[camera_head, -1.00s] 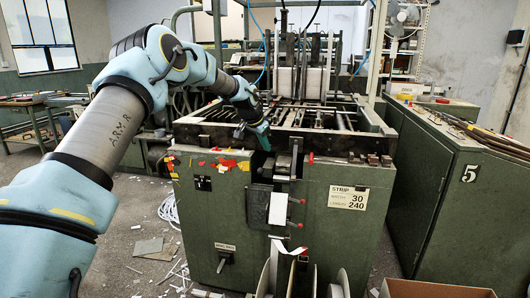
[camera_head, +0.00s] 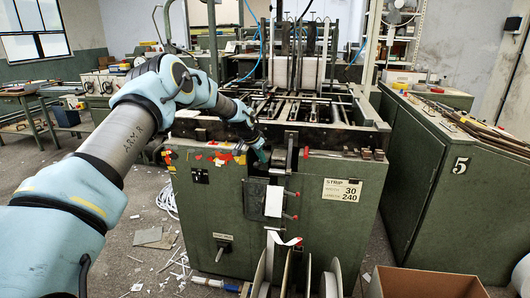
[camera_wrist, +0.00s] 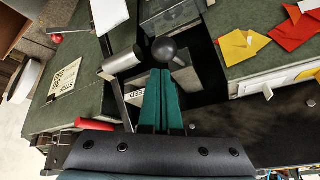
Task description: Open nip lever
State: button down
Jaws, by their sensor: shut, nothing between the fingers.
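My gripper (camera_wrist: 163,74) has its two green fingers pressed together with nothing between them. In the wrist view, a dark ball knob (camera_wrist: 166,50) shows right at the fingertips; whether they touch I cannot tell. It may be the nip lever's knob, but no label confirms this. A metal roller or cylinder (camera_wrist: 120,61) lies just left of the knob. In the head view, my gripper (camera_head: 262,157) is low at the front top edge of the green machine (camera_head: 225,215), left of the upright metal parts there. The knob is not clear in that view.
Red and yellow scraps (camera_wrist: 290,35) lie on the machine top to the right. A green cabinet marked 5 (camera_head: 435,190) stands right of the machine, with a cardboard box (camera_head: 425,283) in front.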

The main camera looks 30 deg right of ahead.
jog(key=shift+s+a, duration=0.1)
jog(key=shift+a, duration=0.35)
jog(key=shift+f, duration=0.2)
jog(key=shift+s+a+f+b, duration=0.1)
jog(key=shift+f+b, duration=0.1)
jog(key=shift+b, duration=0.6)
